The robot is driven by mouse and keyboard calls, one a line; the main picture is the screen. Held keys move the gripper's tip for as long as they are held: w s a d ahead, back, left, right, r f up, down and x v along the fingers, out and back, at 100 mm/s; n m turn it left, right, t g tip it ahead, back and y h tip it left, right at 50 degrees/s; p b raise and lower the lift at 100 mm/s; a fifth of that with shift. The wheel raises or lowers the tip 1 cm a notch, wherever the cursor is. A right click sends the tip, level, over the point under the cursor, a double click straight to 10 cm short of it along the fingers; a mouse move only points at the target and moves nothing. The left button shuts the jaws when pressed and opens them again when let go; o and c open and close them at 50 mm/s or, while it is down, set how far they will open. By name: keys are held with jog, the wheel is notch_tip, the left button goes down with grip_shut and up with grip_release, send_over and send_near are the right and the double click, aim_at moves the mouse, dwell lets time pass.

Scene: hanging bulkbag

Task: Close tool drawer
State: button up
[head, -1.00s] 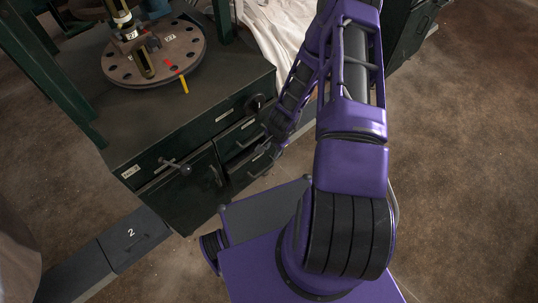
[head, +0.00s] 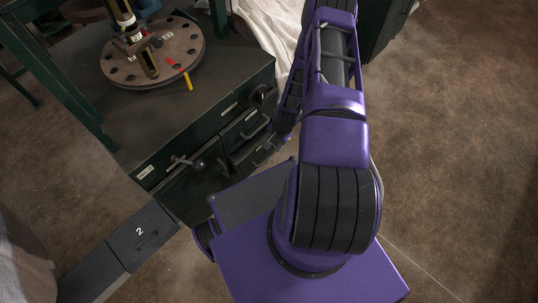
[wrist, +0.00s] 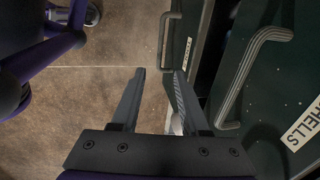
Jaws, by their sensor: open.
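The dark green cabinet (head: 240,80) has several drawers and handles on its front. A lower right drawer (head: 243,158) seems to stand out a little from the front; which label it bears is not readable. My gripper (wrist: 160,72) is open and empty in the wrist view, its fingers pointing along the cabinet front. The right finger is close to a drawer front (wrist: 190,28) with a bar handle (wrist: 165,42); contact cannot be told. A nearer front with a larger handle (wrist: 252,72) and a "SHELLS" label (wrist: 304,124) is at right. In the head view my arm partly hides the gripper.
A round drilled metal plate (head: 153,60) with fittings lies on the cabinet top. A T-shaped handle (head: 187,162) juts from the front. A low dark block marked 2 (head: 140,232) lies at lower left. White cloth (head: 266,22) hangs behind. Brown floor (head: 450,130) is free at right.

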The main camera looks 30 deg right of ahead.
aim_at(269, 157)
jog(key=f, duration=0.4)
jog(key=w+f+b, duration=0.1)
jog(key=f, duration=0.3)
jog(key=w+a+f+b, duration=0.1)
jog(key=f, duration=0.3)
jog(key=shift+w+f, duration=0.2)
jog(key=shift+f, duration=0.2)
grip_shut()
dwell(0.7)
